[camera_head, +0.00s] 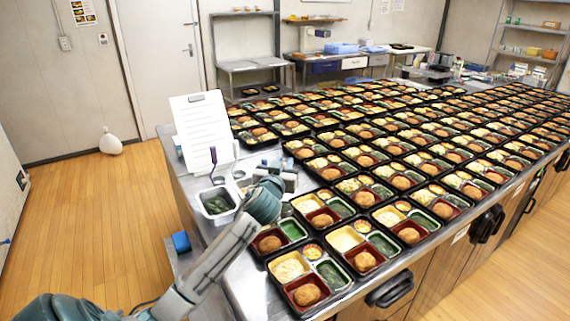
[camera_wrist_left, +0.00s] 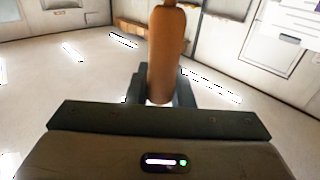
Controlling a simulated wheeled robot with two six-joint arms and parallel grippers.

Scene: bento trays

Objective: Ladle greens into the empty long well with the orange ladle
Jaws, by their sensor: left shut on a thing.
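My left gripper (camera_head: 284,181) is above the counter's left part, just right of the tub of greens and behind the nearest bento trays. In the left wrist view, its fingers (camera_wrist_left: 160,92) are shut on an upright orange-brown handle, the orange ladle (camera_wrist_left: 166,50). The ladle's bowl is hidden in both views. Dark greens lie in a pale tub (camera_head: 204,213) on the counter. A front-left bento tray (camera_head: 262,256) has a long green well (camera_head: 293,230) that looks bare and brighter than the dark, filled green wells around it. My right gripper is not in view.
A dark purple handle (camera_head: 213,157) stands up at the tub of greens. A white sheet on a stand (camera_head: 201,125) is behind it. Many filled bento trays crowd the metal counter (camera_head: 188,193) to the right. Open floor (camera_head: 110,205) lies left.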

